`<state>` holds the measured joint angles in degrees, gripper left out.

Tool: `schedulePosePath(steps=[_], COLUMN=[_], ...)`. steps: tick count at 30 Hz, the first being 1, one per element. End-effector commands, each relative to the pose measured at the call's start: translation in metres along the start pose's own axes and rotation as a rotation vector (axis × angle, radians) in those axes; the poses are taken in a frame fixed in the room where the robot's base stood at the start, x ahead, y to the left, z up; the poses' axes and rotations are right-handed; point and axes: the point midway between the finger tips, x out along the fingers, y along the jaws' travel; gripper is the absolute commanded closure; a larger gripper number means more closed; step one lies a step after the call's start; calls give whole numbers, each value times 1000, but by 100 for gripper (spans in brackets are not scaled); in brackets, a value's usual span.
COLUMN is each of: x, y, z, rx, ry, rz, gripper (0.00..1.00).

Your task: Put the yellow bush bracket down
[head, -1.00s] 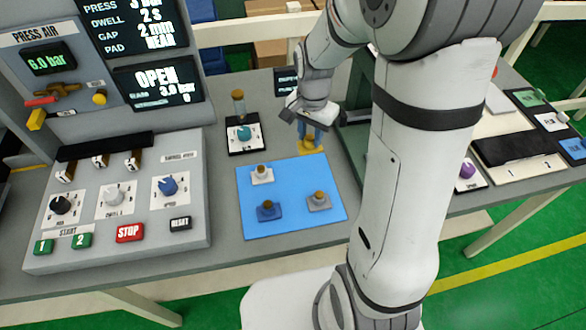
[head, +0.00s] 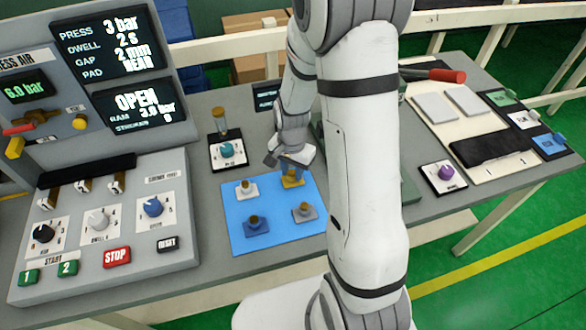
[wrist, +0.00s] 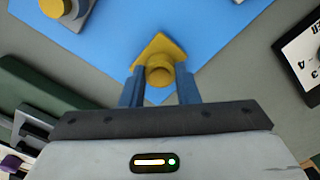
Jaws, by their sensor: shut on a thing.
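The yellow bush bracket (head: 292,181) is at the top right corner of the blue mat (head: 237,243) in the head view. My gripper (head: 290,172) is above that corner, with its blue fingers on the bracket. In the wrist view the yellow bracket (wrist: 159,62) sits between the two fingers of my gripper (wrist: 160,84), which are shut on it. The blue mat (wrist: 215,40) lies beneath it. I cannot tell whether the bracket touches the mat.
A teal knob (head: 227,149) is behind the mat. The press control panel (head: 100,225) stands at left.

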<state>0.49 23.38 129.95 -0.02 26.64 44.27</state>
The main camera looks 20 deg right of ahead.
Motion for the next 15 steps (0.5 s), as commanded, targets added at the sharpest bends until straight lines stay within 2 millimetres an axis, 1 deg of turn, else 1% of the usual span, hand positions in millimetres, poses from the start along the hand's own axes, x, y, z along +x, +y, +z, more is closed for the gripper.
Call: schedulePosePath(steps=[2, 3, 10, 15], x=[4, 2, 2, 2], y=[0, 0, 0, 0], z=[0, 0, 0, 0], rx=[0, 0, 1, 1], ry=[0, 0, 0, 0], rz=[0, 0, 0, 0], gripper=[95, 68, 50, 50])
